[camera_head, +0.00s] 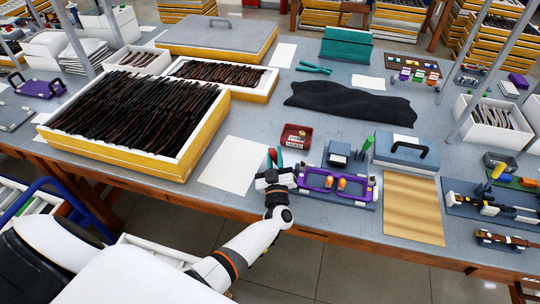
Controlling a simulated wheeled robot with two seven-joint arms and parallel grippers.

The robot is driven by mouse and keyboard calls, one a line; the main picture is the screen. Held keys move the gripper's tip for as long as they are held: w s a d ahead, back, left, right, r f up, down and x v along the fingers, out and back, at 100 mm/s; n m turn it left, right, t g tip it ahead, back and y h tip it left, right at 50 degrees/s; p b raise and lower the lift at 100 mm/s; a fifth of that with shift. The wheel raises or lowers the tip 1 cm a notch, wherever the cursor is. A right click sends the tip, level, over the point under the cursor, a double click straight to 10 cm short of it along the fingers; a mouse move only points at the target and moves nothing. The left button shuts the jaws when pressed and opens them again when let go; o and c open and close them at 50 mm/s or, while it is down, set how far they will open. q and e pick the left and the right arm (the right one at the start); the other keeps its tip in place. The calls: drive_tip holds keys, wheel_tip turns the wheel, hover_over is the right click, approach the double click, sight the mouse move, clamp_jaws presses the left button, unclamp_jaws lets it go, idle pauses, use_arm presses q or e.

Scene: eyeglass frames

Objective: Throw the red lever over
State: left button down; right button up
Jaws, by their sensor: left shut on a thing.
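A small upright red lever (280,157) shows at the left end of this fixture, beside a green upright piece (271,156). My left gripper (274,177) is at that left end, directly below and in front of the red part. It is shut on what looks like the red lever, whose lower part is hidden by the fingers. My right gripper is out of view.
A red tray (296,137) stands just behind the fixture. A white sheet (232,165) lies to the left and a wooden board (413,208) to the right. A blue box with a black handle (405,152) is behind the board. A big yellow-sided tray (190,160) of dark strips fills the left.

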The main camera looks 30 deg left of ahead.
use_arm(q)
drive_tip(key=shift+w+d+r+m+t+h, duration=0.15)
drive_tip(key=shift+d+m+t+h, duration=0.4)
drive_tip(key=shift+m, duration=0.65)
drive_tip(key=shift+d, duration=0.15)
drive_tip(key=c, duration=1.3)
unclamp_jaws()
drive_tip(key=b+v, duration=0.2)
drive_tip(key=v, duration=1)
drive_tip(key=shift+d, duration=0.1)
drive_tip(key=shift+w, duration=0.1)
